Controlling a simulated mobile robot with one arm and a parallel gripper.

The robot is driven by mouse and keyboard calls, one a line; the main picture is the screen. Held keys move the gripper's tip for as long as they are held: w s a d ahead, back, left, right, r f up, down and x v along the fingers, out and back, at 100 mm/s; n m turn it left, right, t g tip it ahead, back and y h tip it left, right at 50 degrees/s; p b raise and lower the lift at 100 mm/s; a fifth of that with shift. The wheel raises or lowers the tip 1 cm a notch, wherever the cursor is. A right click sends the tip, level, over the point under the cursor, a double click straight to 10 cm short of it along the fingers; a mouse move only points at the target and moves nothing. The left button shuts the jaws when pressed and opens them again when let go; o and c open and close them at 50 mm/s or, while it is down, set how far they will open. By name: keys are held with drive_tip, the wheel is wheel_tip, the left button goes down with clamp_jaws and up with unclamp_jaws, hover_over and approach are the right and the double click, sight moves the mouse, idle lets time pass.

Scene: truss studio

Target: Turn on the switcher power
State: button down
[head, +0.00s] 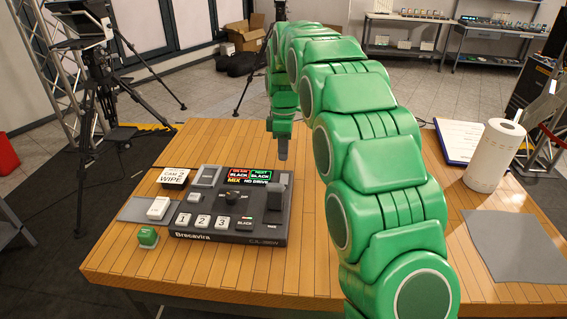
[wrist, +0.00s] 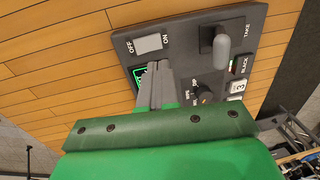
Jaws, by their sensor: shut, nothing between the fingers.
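The dark grey switcher (head: 258,225) lies on the wooden table, with numbered buttons, a knob and a lit display. In the wrist view, a pale power rocker (wrist: 148,44) sits between OFF and ON labels near one corner of the switcher's top. I cannot tell which side of it is pressed. In the head view, the grey TAKE lever (head: 275,194) stands in front of that area; the lever also shows right of the rocker in the wrist view (wrist: 221,47). My gripper (head: 283,156) is shut and empty, above the switcher's back right. Its fingertips (wrist: 157,66) appear just below the rocker and cover part of the display.
A grey pad with a white button (head: 157,208), a green button box (head: 148,237) and a small sign (head: 174,177) stand left of the switcher. A paper roll (head: 494,156) and a grey mat (head: 520,243) are at the right. Bare table surrounds the switcher's back.

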wheel_tip(320, 180, up, 6)
drive_tip(key=shift+s+r, duration=0.2)
drive_tip(key=shift+s, duration=0.15)
drive_tip(key=s+d+r+m, duration=0.2)
drive_tip(key=s+d+m, duration=0.2)
drive_tip(key=s+d, duration=0.45)
drive_tip(key=s+d+r+m, duration=0.1)
drive_tip(key=s+d+m, duration=0.45)
drive_tip(key=s, duration=0.55)
drive_tip(key=s+d+f+m, duration=0.2)
drive_tip(key=s, duration=0.7)
drive_tip(key=s+d+f+m, duration=0.3)
drive_tip(key=s, duration=0.5)
drive_tip(key=s+d+f+m, duration=0.2)
drive_tip(key=s+f+m, duration=0.1)
drive_tip(key=s, duration=0.6)
drive_tip(key=shift+s+d, duration=0.3)
drive_tip(key=shift+d, duration=0.1)
drive_tip(key=shift+m, duration=0.25)
